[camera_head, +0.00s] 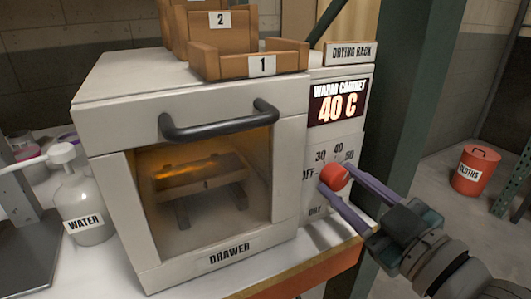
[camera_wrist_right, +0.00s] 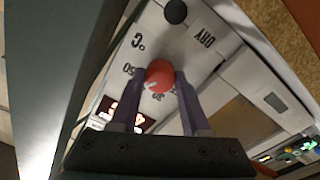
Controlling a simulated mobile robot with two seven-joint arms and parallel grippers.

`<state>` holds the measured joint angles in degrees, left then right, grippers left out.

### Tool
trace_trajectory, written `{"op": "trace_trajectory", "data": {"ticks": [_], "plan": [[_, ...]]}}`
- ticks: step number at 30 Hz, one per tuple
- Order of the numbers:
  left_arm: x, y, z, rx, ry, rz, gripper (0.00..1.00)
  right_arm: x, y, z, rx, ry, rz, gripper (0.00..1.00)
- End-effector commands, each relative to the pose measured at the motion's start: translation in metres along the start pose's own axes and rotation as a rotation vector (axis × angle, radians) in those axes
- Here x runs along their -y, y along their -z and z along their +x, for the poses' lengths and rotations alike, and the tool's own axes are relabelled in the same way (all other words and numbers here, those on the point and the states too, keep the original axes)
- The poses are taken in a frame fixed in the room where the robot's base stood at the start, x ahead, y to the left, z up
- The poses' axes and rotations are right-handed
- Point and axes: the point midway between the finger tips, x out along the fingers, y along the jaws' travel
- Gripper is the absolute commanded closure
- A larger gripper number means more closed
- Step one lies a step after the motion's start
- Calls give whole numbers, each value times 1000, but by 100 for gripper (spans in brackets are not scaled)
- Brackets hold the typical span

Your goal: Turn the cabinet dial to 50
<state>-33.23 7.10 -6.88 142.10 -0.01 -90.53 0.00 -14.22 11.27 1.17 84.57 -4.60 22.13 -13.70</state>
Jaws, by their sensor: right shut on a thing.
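The white warming cabinet (camera_head: 95,125) stands on the bench. Its lit display (camera_head: 339,103) reads 40 C. The red dial (camera_head: 335,177) is on the right of its front, with OFF, 30, 40 and 50 printed around it. My right gripper (camera_head: 338,180) has its purple fingers on either side of the dial and is shut on it. In the right wrist view the dial (camera_wrist_right: 160,76) sits between the fingertips. A white mark on it points toward the display side, about at the 40. My left gripper is not in view.
Wooden boxes (camera_head: 225,60) stand on top of the cabinet. A WATER bottle (camera_head: 82,205) is at left. A green post (camera_head: 405,110) rises close to the right of the cabinet.

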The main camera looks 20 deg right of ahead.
Motion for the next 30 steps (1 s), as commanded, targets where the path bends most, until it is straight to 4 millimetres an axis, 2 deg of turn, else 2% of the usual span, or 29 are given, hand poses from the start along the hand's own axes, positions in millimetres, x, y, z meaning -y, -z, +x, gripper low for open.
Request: {"op": "trace_trajectory", "data": {"ticks": [6,15,30], "plan": [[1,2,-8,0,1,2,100,0,1,0,8,-4,190,100],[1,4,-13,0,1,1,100,1,0,0,13,-8,378,100],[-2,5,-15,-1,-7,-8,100,1,-1,0,17,-11,476,100]]}}
